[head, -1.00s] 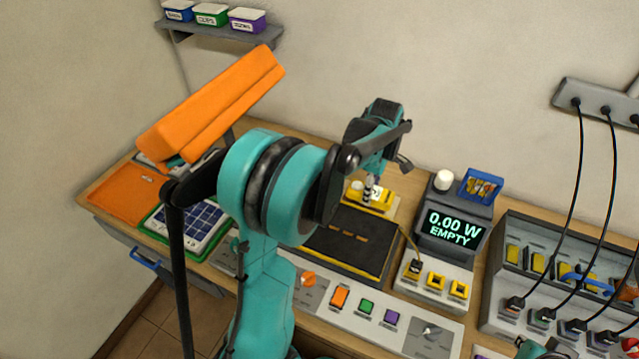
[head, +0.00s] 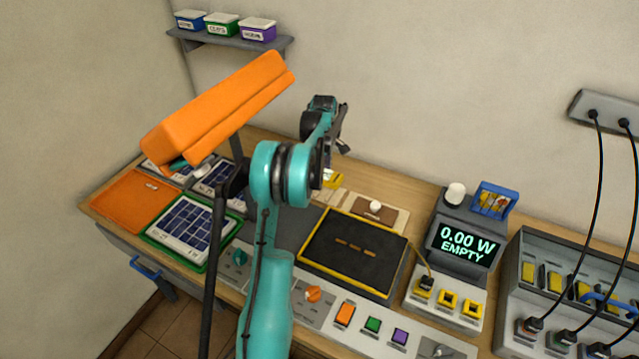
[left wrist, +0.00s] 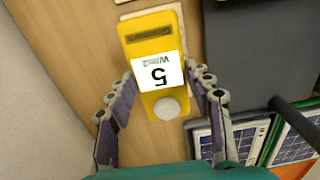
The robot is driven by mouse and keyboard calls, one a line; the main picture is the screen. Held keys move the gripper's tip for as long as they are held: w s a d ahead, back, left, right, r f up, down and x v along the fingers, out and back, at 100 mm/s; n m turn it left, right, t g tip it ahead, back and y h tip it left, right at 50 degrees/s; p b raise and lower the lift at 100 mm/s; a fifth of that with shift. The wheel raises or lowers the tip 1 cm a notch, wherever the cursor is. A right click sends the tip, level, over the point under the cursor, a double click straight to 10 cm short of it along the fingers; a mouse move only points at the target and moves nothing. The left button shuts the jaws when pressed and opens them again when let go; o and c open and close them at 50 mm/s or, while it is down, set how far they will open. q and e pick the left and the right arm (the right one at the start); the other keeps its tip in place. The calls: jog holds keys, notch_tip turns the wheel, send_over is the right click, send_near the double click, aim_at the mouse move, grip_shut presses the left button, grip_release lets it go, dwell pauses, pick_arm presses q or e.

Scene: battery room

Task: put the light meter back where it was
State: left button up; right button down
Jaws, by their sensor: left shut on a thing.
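My right gripper is not in view.
Solar panels (head: 187,228) and an orange tray (head: 124,204) lie at the left. An orange lamp head (head: 215,110) hangs over them. A display unit (head: 464,245) reading 0.00 W EMPTY stands at the right, near a rack with black cables (head: 597,190).

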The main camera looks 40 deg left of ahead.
aim_at(320, 188)
pick_arm(q)
jog(key=shift+s+a+f, duration=0.1)
jog(key=shift+a+f, duration=0.35)
jog(key=shift+a, duration=0.2)
notch_tip(320, 188, down, 4)
jog(key=shift+f+b, duration=0.1)
jog(key=shift+b, duration=0.6)
jog(key=o, duration=1.4)
